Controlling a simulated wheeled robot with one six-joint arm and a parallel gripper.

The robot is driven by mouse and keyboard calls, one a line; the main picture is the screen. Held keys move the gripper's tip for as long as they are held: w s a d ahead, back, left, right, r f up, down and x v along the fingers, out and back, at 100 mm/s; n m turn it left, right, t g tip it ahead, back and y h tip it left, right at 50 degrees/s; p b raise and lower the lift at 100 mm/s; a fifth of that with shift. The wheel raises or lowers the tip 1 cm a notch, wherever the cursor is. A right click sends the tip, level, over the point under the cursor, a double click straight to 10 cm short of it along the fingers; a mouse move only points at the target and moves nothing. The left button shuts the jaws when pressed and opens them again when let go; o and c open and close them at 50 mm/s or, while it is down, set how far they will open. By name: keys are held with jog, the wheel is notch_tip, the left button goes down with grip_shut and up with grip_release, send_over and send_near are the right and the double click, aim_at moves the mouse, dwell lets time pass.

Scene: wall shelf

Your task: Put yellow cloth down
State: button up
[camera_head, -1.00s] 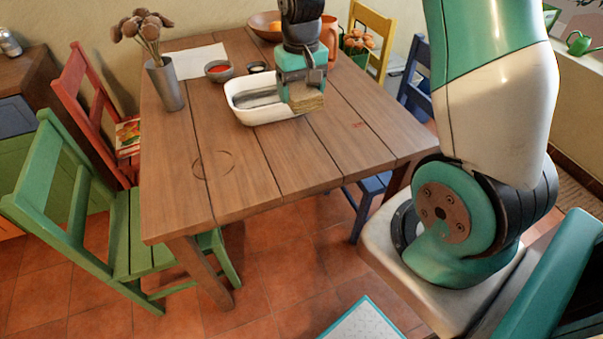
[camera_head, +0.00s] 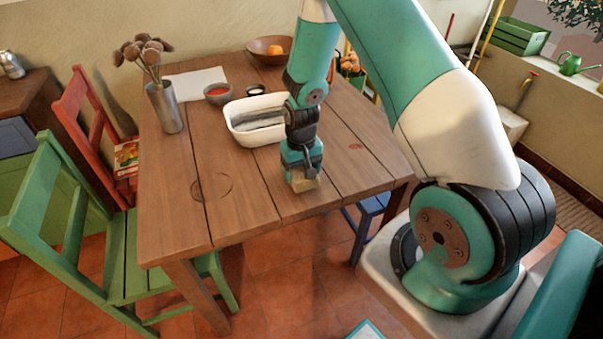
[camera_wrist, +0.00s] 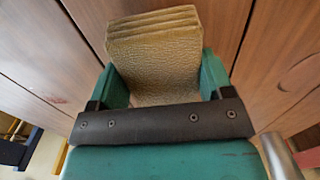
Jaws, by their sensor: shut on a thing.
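The yellow cloth (camera_wrist: 155,58) is a folded, textured, tan-yellow stack between the two teal fingers of my gripper (camera_wrist: 160,85) in the wrist view. In the head view my gripper (camera_head: 302,176) points down over the front right part of the wooden table (camera_head: 240,200). The cloth (camera_head: 305,184) shows at the fingertips, at or just above the tabletop; I cannot tell whether it touches. My gripper is shut on the cloth.
A white basin (camera_head: 240,132) stands behind my gripper. A red-filled bowl (camera_head: 218,93), a metal vase of dried flowers (camera_head: 164,107), white paper (camera_head: 196,83) and a wooden bowl (camera_head: 270,51) are farther back. The front left tabletop is clear.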

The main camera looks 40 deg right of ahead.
jog(key=shift+f, duration=0.8)
jog(key=shift+f, duration=0.25)
jog(key=o, duration=1)
jog(key=shift+r, duration=0.1)
jog(key=shift+c, duration=0.2)
jog(key=shift+r, duration=0.15)
